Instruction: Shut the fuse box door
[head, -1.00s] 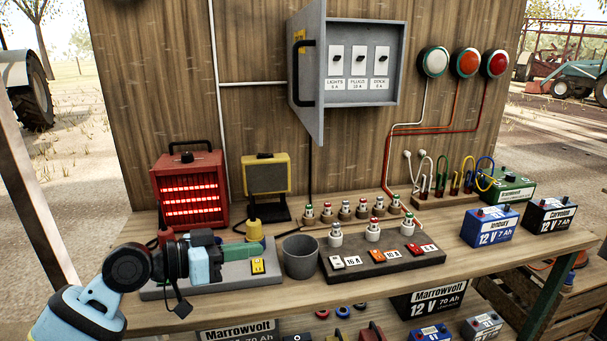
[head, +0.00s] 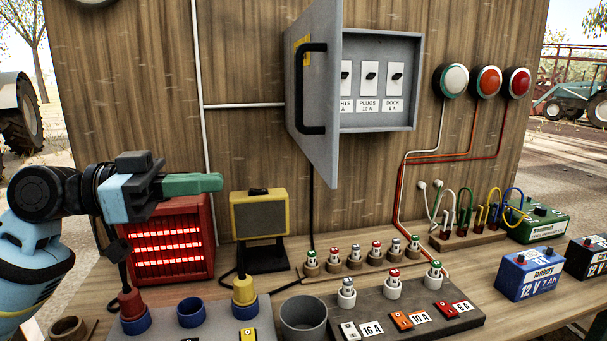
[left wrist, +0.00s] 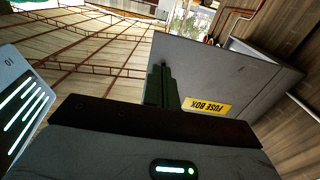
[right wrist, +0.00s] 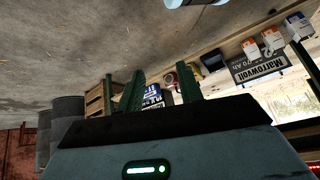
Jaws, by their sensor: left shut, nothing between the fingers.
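The grey fuse box (head: 398,85) is on the wooden wall at the upper middle of the head view. Its door (head: 322,100) is hinged at the left and stands open, swung out toward me, with a black bar handle (head: 303,88). In the left wrist view the door (left wrist: 225,80) shows its yellow FUSE BOX label. My left gripper (head: 215,183) is shut and empty, left of and below the door, apart from it in the head view. My right gripper is out of the head view; in the right wrist view its fingers (right wrist: 160,95) are spread apart with nothing clearly held.
A red heater (head: 170,240) and a yellow lamp (head: 259,213) stand on the bench below. A grey cup (head: 304,317) and a fuse board (head: 400,315) are nearer. Three round lights (head: 488,81) are right of the box. The air before the box is free.

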